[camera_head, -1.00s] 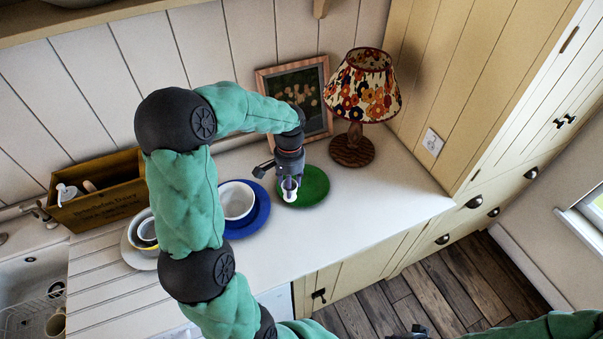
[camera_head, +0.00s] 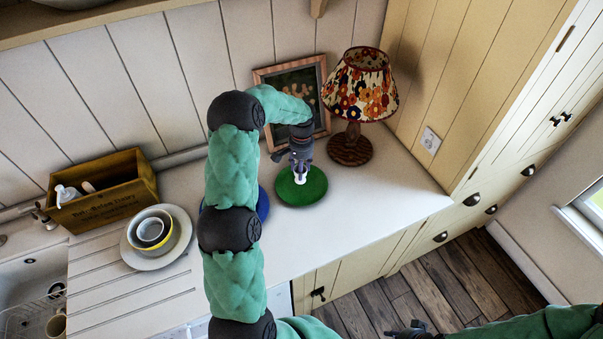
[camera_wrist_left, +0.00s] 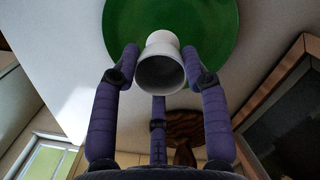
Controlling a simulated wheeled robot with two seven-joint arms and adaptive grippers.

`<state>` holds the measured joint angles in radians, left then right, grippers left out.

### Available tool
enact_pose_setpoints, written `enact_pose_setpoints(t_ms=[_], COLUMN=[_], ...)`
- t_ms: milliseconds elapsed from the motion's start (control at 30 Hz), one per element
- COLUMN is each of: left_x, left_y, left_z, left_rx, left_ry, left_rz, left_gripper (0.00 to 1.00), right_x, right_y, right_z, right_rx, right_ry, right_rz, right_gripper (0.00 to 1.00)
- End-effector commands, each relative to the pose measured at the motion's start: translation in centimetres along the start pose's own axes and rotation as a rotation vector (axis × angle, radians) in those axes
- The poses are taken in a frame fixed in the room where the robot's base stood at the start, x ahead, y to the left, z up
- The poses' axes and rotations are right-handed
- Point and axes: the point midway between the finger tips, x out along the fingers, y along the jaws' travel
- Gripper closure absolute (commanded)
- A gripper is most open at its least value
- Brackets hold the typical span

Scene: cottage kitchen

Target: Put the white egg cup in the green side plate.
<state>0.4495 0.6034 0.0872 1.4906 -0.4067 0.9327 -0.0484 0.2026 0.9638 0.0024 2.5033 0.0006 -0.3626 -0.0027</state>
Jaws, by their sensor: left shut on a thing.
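The white egg cup (camera_head: 300,180) is held by my left gripper (camera_head: 300,175), over the middle of the green side plate (camera_head: 318,190). In the left wrist view the egg cup (camera_wrist_left: 160,72) sits between the purple fingers, its open end facing the camera, with the green plate (camera_wrist_left: 215,28) behind it. I cannot tell whether the cup touches the plate. The left gripper (camera_wrist_left: 160,68) is shut on the cup. My right gripper (camera_head: 408,331) shows only partly at the bottom edge; its fingers are not clear.
A flowered table lamp (camera_head: 358,95) and a framed picture (camera_head: 265,78) stand behind the plate. A blue plate (camera_head: 263,205) is mostly hidden by my left arm. Stacked bowls (camera_head: 152,232), a wooden box (camera_head: 100,200) and the sink are to the left. The counter right of the plate is clear.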

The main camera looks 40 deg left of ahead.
Motion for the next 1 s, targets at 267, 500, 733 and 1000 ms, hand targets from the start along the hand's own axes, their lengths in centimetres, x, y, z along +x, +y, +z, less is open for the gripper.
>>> enact_pose_setpoints(t_ms=[267,500,733,1000], left_x=[1.0,3.9,4.3,4.9], left_y=[-0.3,-0.3,-0.4,-0.4], left_z=[-1.1,-1.6,-1.6,-1.7], left_rx=[-0.001,0.000,0.000,0.000], left_ry=[0.002,-0.001,0.003,0.002], left_rz=[-0.001,0.001,0.000,0.000], left_gripper=[0.88,0.88,0.88,0.88], right_x=[-0.1,-0.3,-0.3,0.2], right_y=[0.0,-0.1,-0.1,0.1], right_z=[0.0,0.0,0.0,0.0], right_rx=[0.000,0.000,0.000,0.000], right_ry=[0.000,0.000,0.000,0.000], right_rz=[0.000,0.000,0.000,0.000], right_gripper=[0.69,0.69,0.69,0.69])
